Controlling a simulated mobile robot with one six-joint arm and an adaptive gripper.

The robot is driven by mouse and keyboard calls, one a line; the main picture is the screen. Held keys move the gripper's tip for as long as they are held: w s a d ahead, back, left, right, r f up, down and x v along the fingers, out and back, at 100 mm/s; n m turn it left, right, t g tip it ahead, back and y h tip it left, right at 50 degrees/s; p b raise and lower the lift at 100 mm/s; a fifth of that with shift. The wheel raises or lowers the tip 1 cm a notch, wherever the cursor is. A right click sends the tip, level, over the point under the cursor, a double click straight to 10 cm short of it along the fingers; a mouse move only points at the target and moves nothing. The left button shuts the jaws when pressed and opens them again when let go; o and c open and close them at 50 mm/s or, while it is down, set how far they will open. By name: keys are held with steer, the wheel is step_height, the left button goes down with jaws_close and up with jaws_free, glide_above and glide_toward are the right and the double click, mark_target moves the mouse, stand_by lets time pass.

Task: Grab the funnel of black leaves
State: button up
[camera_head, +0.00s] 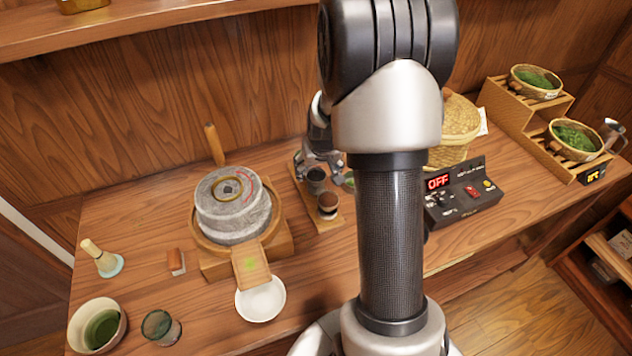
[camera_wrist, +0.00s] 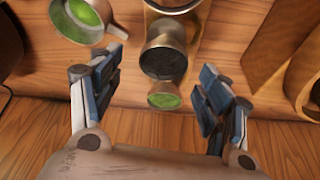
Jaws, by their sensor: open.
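In the wrist view a round metal-coloured vessel with dark contents, which looks like the funnel of black leaves (camera_wrist: 163,63), stands between the spread fingers of my gripper (camera_wrist: 162,82). The fingers are open, one to each side, with gaps visible. A smaller cup with green powder (camera_wrist: 165,100) is just below it in the picture. In the head view my gripper (camera_head: 319,162) is over a narrow wooden stand (camera_head: 331,222) holding a dark cup (camera_head: 316,176) and a brownish cup (camera_head: 328,201). I cannot tell which of these is the funnel. My arm hides part of this area.
A stone mill (camera_head: 233,207) stands left of the stand, with a white dish (camera_head: 261,300) in front. A control box reading OFF (camera_head: 464,192) and a woven basket (camera_head: 458,120) are right. A metal pitcher with green powder (camera_wrist: 85,18) lies left in the wrist view.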

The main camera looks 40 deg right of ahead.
mark_target(315, 173)
steer(key=b+x, duration=0.1)
steer(key=x, duration=0.3)
steer(key=shift+w+a, duration=0.1)
steer(key=shift+c, duration=0.2)
steer(key=c, duration=1.1)
steer(key=shift+r, duration=0.15)
steer(key=shift+c, duration=0.2)
